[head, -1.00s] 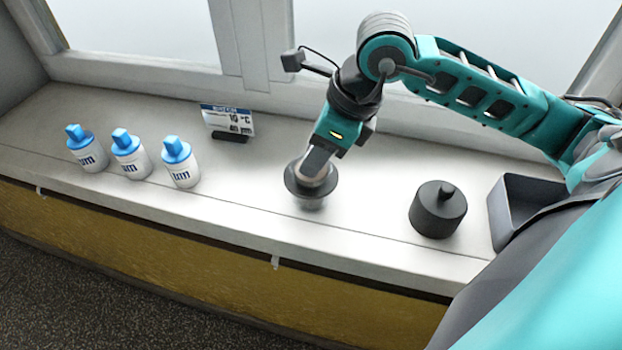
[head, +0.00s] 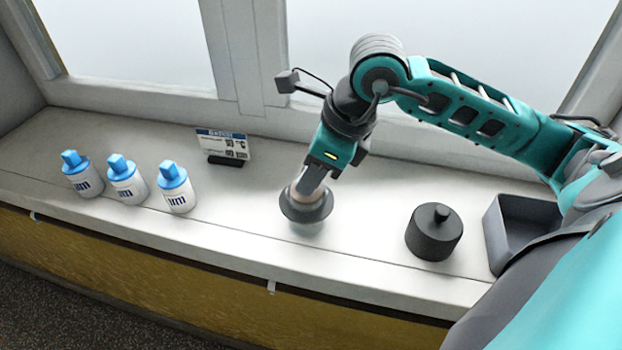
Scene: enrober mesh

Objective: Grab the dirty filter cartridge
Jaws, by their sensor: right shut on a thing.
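My right gripper (head: 310,190) points down over the middle of the white sill and is shut on a dark grey, round flanged piece (head: 306,208), which I take to be the dirty filter cartridge. Its wide rim hides most of what lies below. A pale, blurred patch shows under the rim, and I cannot tell whether the piece touches the sill. The fingertips are partly hidden by the piece. My left gripper is not in the head view.
Several white containers with blue caps (head: 175,187) stand in a row at left. A small sign (head: 222,145) stands behind them. A dark knobbed cylinder (head: 434,235) and an open grey bin (head: 492,240) stand at right.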

